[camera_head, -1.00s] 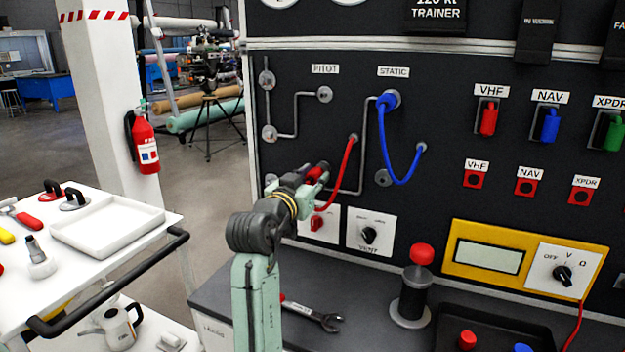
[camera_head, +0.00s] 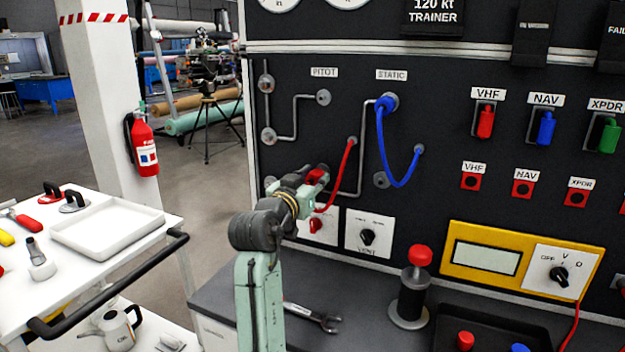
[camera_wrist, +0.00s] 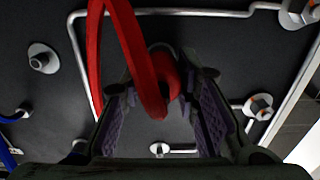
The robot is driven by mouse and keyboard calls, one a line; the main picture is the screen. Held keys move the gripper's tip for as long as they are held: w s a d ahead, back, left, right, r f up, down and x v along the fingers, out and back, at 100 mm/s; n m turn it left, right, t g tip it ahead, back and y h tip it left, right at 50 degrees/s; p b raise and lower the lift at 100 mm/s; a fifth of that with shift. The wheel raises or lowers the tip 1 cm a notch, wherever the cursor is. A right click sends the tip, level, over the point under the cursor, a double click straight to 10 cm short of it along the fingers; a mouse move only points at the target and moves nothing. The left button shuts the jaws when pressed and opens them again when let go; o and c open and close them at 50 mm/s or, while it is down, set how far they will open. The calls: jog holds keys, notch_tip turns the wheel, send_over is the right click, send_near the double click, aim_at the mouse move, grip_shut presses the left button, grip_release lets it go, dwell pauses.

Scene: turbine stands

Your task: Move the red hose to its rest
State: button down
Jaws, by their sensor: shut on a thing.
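The red hose (camera_head: 347,168) hangs from a fitting on the black panel below the STATIC label and curves down to the left toward my gripper (camera_head: 316,178). In the wrist view my gripper (camera_wrist: 166,95) has its two dark fingers on either side of the red end of the hose (camera_wrist: 150,82), shut on it. The end is in front of the panel; whether it touches a fitting behind is hidden. A bare round fitting (camera_head: 381,180) sits right of the hose, and another (camera_head: 269,184) is left of my gripper, partly covered.
A blue hose (camera_head: 384,150) loops from the STATIC port to a fitting at its right. Below are a VENT knob (camera_head: 367,237), a wrench (camera_head: 315,317) and a red-topped black cylinder (camera_head: 412,285) on the bench. A white cart (camera_head: 40,300) stands at left.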

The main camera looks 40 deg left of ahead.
jog(key=shift+w+r, duration=0.3)
jog(key=c, duration=1.7)
grip_release()
jog(key=shift+d, duration=0.1)
jog(key=shift+o, duration=1.2)
jog(key=shift+w+f, duration=0.3)
jog(key=o, duration=0.3)
jog(key=shift+s, duration=0.2)
jog(key=shift+o, duration=0.2)
jog(key=shift+o, duration=0.6)
jog(key=shift+s, duration=0.1)
jog(key=shift+s, duration=0.1)
